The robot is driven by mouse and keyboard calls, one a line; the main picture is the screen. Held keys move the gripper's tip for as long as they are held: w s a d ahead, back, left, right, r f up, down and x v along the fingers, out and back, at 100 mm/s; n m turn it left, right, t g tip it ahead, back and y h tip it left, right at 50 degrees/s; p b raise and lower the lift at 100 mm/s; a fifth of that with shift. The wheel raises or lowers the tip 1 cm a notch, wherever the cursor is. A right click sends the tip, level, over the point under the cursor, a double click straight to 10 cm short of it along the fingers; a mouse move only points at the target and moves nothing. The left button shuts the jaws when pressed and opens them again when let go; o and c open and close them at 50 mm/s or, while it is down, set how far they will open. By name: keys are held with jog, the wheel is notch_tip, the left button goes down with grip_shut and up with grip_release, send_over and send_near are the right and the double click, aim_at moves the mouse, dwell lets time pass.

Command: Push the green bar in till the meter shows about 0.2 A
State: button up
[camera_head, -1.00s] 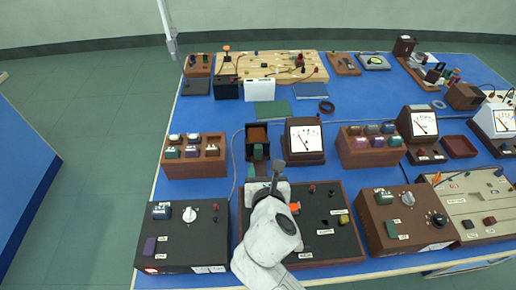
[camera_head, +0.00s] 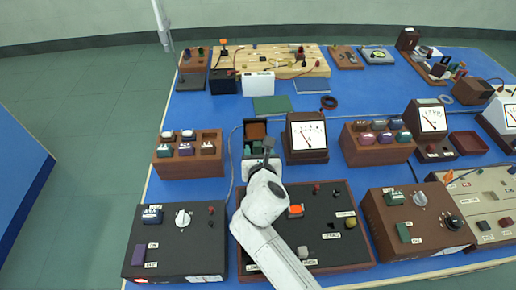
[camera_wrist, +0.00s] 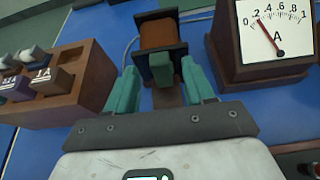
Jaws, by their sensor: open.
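The green bar (camera_wrist: 164,70) stands end-on at the mouth of the brown coil (camera_wrist: 158,38), a wound block in a dark frame. My gripper (camera_wrist: 159,78) is open, with one teal finger on each side of the bar's near end. I cannot tell whether either finger touches it. In the head view my gripper (camera_head: 267,150) is just in front of the coil (camera_head: 256,130) and hides part of the bar. The meter (camera_wrist: 272,35) stands right of the coil, and its needle points near 0.2 A. The meter also shows in the head view (camera_head: 307,132).
A wooden block with several labelled plugs (camera_wrist: 62,85) stands close on the left. A dark panel with knobs (camera_head: 325,235) lies below my arm. Another plug block (camera_head: 375,150) is right of the meter. A green mat (camera_head: 272,104) lies behind the coil.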

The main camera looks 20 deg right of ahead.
jog(key=shift+x, duration=1.2)
jog(key=shift+c, duration=0.4)
grip_shut()
